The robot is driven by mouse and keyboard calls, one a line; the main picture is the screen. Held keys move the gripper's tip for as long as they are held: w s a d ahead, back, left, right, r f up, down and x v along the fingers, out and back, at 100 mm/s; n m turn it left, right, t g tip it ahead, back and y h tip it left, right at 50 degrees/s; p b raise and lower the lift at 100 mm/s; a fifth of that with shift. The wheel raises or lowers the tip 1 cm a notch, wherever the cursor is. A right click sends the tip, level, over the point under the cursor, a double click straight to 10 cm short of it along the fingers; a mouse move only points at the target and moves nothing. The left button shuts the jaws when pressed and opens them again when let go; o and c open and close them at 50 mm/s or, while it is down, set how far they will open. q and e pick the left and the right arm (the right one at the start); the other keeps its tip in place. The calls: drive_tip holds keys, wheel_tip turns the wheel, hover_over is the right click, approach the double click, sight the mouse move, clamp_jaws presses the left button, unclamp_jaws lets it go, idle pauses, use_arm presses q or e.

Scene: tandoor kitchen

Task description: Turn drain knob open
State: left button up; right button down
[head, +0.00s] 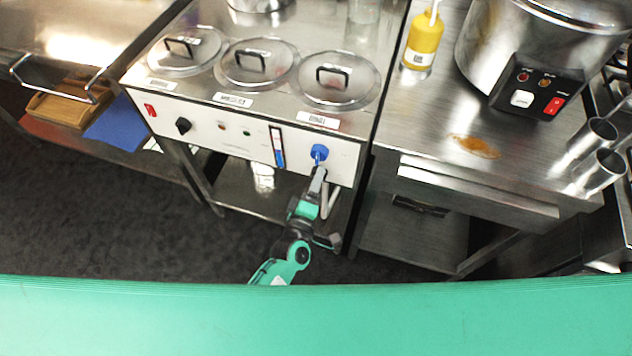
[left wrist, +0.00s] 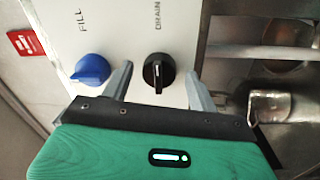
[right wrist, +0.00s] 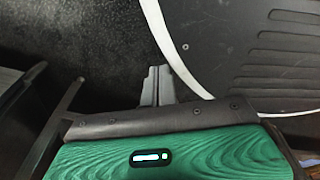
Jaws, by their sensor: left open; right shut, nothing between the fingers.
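The black drain knob (left wrist: 158,70) sits on the white panel under the word DRAIN in the left wrist view. Its grip bar and pale mark run up and down in that picture. My left gripper (left wrist: 160,82) is open, with one finger on each side of the knob; I cannot tell whether they touch it. The blue fill knob (left wrist: 91,69) is outside the left finger; it also shows in the head view (head: 319,153). There my left gripper (head: 319,176) is just below the blue knob, and the drain knob is hidden. My right gripper (right wrist: 156,86) is shut and empty.
The white panel (head: 215,135) fronts a steel unit with several lidded wells. It also carries a black knob (head: 183,125), a red switch (head: 151,110) and a blue gauge (head: 278,148). A steel counter (head: 420,115) stands close on the right. Dark floor lies in front.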

use_arm(q)
drive_tip(key=b+v, duration=0.1)
drive_tip(key=v, duration=1.2)
drive_tip(key=shift+s+b, duration=0.3)
drive_tip(key=shift+s, duration=0.1)
use_arm(e)
drive_tip(key=shift+w+a, duration=0.2)
drive_tip(key=shift+w, duration=0.75)
use_arm(q)
drive_tip(key=shift+a+f, duration=0.1)
drive_tip(key=shift+a, duration=0.05)
use_arm(e)
drive_tip(key=shift+w+d, duration=0.1)
drive_tip(key=shift+w, duration=0.05)
